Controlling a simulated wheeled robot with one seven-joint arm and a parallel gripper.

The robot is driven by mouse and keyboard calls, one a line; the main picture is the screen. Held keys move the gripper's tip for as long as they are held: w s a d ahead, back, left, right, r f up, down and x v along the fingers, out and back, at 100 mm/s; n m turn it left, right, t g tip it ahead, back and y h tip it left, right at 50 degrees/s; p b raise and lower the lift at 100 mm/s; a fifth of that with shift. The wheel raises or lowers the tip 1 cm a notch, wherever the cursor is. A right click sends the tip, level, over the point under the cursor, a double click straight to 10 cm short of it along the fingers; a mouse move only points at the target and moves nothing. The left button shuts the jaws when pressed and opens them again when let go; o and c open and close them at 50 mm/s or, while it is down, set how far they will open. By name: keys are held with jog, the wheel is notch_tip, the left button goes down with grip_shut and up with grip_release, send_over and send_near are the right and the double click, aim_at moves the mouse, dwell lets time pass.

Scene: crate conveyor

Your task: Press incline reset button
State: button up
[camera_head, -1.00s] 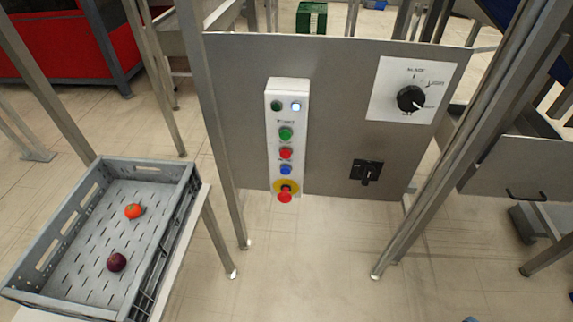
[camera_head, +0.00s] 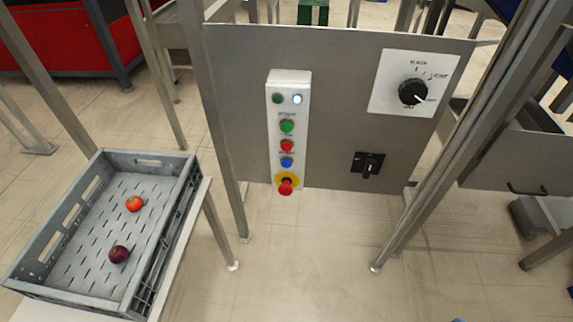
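A white control box (camera_head: 274,150) is mounted upright on a grey metal panel (camera_head: 335,110). From top to bottom it carries a dark green lamp (camera_head: 278,98) beside a lit white-blue lamp (camera_head: 297,99), a green button (camera_head: 287,126), a red button (camera_head: 287,146), a blue button (camera_head: 287,162) and a red mushroom knob (camera_head: 286,187) on a yellow ring. The small labels on the box are too blurred to read, so I cannot tell which one is the reset. My gripper is not in view.
A white plate with a black rotary dial (camera_head: 413,92) and a black switch (camera_head: 368,165) are on the panel's right. A grey crate (camera_head: 40,225) holding a red-orange fruit (camera_head: 134,203) and a dark purple one (camera_head: 119,254) stands at left. Metal posts flank the panel; the floor (camera_head: 305,260) before it is clear.

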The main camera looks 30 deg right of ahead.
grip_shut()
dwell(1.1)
